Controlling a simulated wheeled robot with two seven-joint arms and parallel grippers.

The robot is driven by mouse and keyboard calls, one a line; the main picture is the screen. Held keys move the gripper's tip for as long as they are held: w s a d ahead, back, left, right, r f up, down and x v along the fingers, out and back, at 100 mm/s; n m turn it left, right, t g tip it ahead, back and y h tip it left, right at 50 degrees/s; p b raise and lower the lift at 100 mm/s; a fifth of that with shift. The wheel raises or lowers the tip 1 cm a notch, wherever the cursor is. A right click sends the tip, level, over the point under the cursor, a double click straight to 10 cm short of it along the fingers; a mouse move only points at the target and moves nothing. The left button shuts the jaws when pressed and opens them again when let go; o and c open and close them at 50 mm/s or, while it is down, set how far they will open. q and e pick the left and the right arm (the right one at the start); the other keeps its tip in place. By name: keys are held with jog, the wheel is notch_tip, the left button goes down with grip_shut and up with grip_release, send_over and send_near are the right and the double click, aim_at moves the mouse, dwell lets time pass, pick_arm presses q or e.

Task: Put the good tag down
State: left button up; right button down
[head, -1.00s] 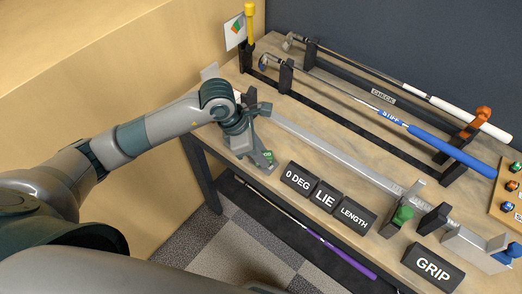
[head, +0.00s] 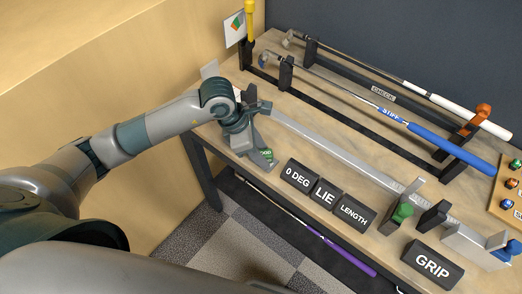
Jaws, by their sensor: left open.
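My left gripper (head: 258,157) points down at the front left of the workbench (head: 287,152), and its jaws are open. The good tag is the small green piece with pale lettering (head: 266,155), right at the gripper's fingertips. The fingers hide part of the tag, and I cannot tell whether they touch it. It appears to be at the bench top. My right gripper is not in view.
A long metal ruler rail (head: 335,150) runs right from behind the gripper. Black blocks marked 0 DEG (head: 298,175), LIE (head: 325,193) and LENGTH (head: 353,213) stand along the front. A blue-gripped club (head: 440,144) rests on stands behind. A yellow-handled tool (head: 250,20) stands at the back left.

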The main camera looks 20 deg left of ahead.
pick_arm(q)
jog(key=shift+a+r+b, duration=0.15)
jog(key=shift+r+b, duration=0.15)
jog(key=b+v, duration=0.4)
jog(key=v, duration=0.7)
jog(key=shift+s+r, duration=0.15)
jog(key=shift+r, duration=0.05)
jog(key=shift+s+a+f, duration=0.1)
